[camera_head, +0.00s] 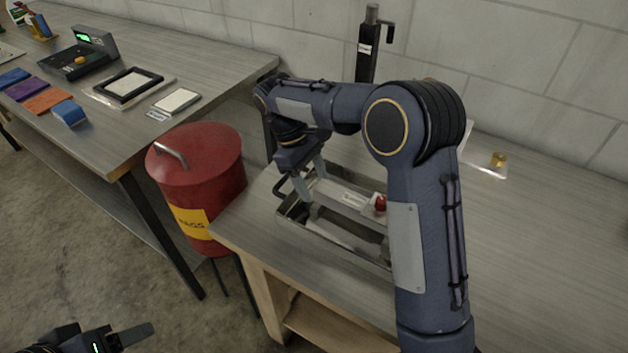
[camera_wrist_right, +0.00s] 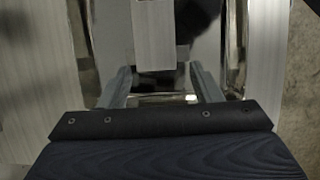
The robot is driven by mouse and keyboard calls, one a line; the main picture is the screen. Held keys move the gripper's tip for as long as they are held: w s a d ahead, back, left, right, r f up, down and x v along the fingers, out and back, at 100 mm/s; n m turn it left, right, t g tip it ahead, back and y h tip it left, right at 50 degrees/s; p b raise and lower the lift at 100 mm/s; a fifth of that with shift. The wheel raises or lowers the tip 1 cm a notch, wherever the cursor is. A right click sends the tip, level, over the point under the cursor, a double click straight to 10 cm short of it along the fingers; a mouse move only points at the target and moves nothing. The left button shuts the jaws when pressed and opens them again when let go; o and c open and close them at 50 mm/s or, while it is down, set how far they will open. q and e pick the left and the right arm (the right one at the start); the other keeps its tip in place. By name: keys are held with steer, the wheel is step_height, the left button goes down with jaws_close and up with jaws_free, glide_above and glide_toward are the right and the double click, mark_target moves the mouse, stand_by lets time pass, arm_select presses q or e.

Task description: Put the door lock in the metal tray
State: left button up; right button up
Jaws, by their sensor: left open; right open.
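The metal tray (camera_head: 290,212) sits on the right-hand bench, partly hidden by my right arm. A long pale metal piece with a white label (camera_head: 353,200), which looks like the door lock, lies at the tray. A red knob (camera_head: 380,203) shows at its right end. I cannot tell how deep it sits in the tray. My right gripper (camera_head: 309,178) is open and points down over the tray's left part. In the right wrist view, its open fingers (camera_wrist_right: 160,80) have a pale block (camera_wrist_right: 153,35) ahead of them and shiny tray walls around. My left gripper (camera_head: 125,338) is open and empty, low at the left.
A red rags bin (camera_head: 200,185) stands between the two benches. The left bench (camera_head: 110,140) holds a scale (camera_head: 82,58), a black frame (camera_head: 128,83) and coloured cloths (camera_head: 48,102). A black post (camera_head: 368,50) rises behind my right arm.

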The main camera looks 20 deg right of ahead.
mark_target(339, 198)
steer(key=shift+w+a, duration=0.1)
steer(key=shift+a, duration=0.05)
steer(key=s+d+r+y, duration=0.1)
steer(key=s+d+r+m+t, duration=0.1)
steer(key=s+r, duration=0.1)
steer(key=s+d+r+m+y, duration=0.1)
steer(key=s+d, duration=0.1)
steer(key=shift+s+r+y, duration=0.25)
steer(key=shift+r+y, duration=0.05)
steer(key=shift+r, duration=0.05)
steer(key=s+m+t+y, duration=0.4)
steer(key=s+m+t, duration=0.4)
steer(key=s, duration=1.3)
